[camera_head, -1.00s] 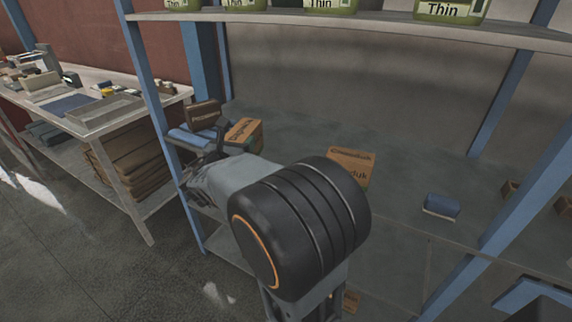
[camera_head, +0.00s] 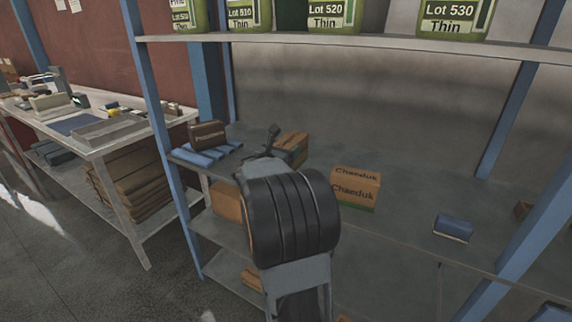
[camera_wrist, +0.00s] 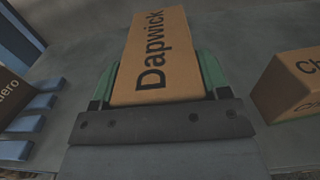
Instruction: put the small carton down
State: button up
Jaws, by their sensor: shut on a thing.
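The small brown carton marked "Dapwick" (camera_wrist: 155,55) sits between the green fingers of my gripper (camera_wrist: 158,76) in the wrist view. My gripper is shut on it. In the head view the carton (camera_head: 293,146) shows partly behind my wrist, over the back left of the grey shelf (camera_head: 405,215). I cannot tell whether its underside touches the shelf. My wrist hides much of the gripper in the head view.
A "Chaeduk" carton (camera_head: 356,188) stands to the right of the held carton. A dark brown carton (camera_head: 208,135) and blue bars (camera_head: 205,157) are to the left. A blue block (camera_head: 454,226) lies farther right. Lot tubs (camera_head: 335,15) stand on the shelf above.

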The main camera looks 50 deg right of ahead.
jog(key=shift+w+d+f, duration=0.2)
jog(key=shift+d+f, duration=0.2)
jog(key=shift+f, duration=0.1)
jog(key=shift+w+d+f, duration=0.2)
jog(key=shift+d+f, duration=0.15)
jog(key=shift+f, duration=0.15)
jog(key=shift+w+d+f+b, duration=0.1)
jog(key=shift+f+b, duration=0.25)
jog(key=shift+f, duration=1.35)
jog(key=shift+f, duration=0.15)
jog(key=o, duration=1.2)
jog(key=shift+f, duration=0.1)
